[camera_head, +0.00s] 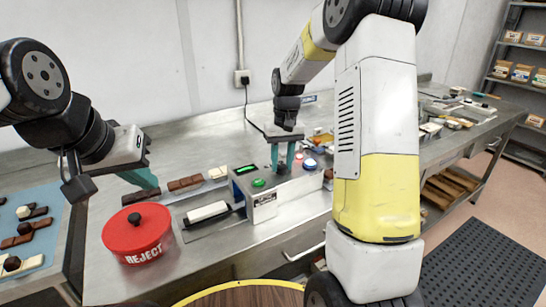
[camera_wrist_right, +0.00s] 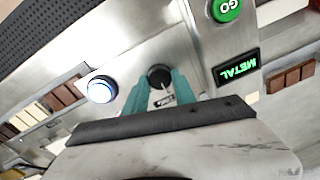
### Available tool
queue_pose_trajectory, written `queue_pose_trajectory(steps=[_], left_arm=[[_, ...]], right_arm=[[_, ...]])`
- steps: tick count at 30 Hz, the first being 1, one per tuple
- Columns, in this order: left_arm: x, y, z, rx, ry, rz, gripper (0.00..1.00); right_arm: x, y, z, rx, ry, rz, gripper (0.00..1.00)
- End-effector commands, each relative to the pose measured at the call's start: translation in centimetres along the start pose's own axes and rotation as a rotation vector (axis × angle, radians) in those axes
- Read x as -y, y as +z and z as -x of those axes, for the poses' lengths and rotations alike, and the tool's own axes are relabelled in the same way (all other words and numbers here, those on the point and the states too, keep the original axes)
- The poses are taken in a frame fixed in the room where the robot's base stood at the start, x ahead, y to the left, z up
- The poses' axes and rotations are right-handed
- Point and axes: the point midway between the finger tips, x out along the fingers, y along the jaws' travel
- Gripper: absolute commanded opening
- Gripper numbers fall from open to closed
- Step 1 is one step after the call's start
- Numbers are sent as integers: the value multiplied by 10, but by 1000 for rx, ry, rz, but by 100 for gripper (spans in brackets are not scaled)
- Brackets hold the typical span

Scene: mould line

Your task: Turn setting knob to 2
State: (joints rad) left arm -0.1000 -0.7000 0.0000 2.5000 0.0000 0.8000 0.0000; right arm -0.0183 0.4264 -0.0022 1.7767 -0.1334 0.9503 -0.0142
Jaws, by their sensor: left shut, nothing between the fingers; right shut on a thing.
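The setting knob (camera_wrist_right: 158,75) is a small dark round knob on the top panel of the grey control box (camera_head: 264,206). My right gripper (camera_head: 283,165) reaches down onto that panel. In the right wrist view its two teal fingers (camera_wrist_right: 159,88) are shut on the knob, one on each side. A pale pointer line shows on the knob, with a small printed mark below it, too small to read. In the head view the fingers hide the knob. My left gripper (camera_head: 145,188) is shut and empty, above the table left of the box.
The panel has a green GO button (camera_wrist_right: 226,9), a lit display (camera_wrist_right: 235,68) reading METAL and a white-blue button (camera_wrist_right: 102,89). A red REJECT tub (camera_head: 137,240) stands below my left gripper. Chocolate bars (camera_head: 186,183) lie behind it. A white bar (camera_head: 207,211) lies left of the box.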

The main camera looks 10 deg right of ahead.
Motion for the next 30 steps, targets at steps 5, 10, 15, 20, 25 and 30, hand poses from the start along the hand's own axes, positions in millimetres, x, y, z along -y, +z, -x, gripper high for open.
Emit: queue_pose_trajectory(steps=[5, 10, 15, 20, 25, 30], left_arm=[[0, 0, 0, 0, 0, 0, 0], [0, 0, 0, 0, 0, 0, 0], [0, 0, 0, 0, 0, 0, 0], [0, 0, 0, 0, 0, 0, 0], [0, 0, 0, 0, 0, 0, 0], [0, 0, 0, 0, 0, 0, 0]], right_arm=[[0, 0, 1, 0, -1, 34, 0], [0, 0, 1, 1, 0, 43, 0], [0, -1, 1, 1, 0, 43, 0], [0, -1, 1, 0, 0, 43, 40], [0, 0, 1, 1, 0, 43, 54], [0, 0, 0, 2, 0, 43, 54]])
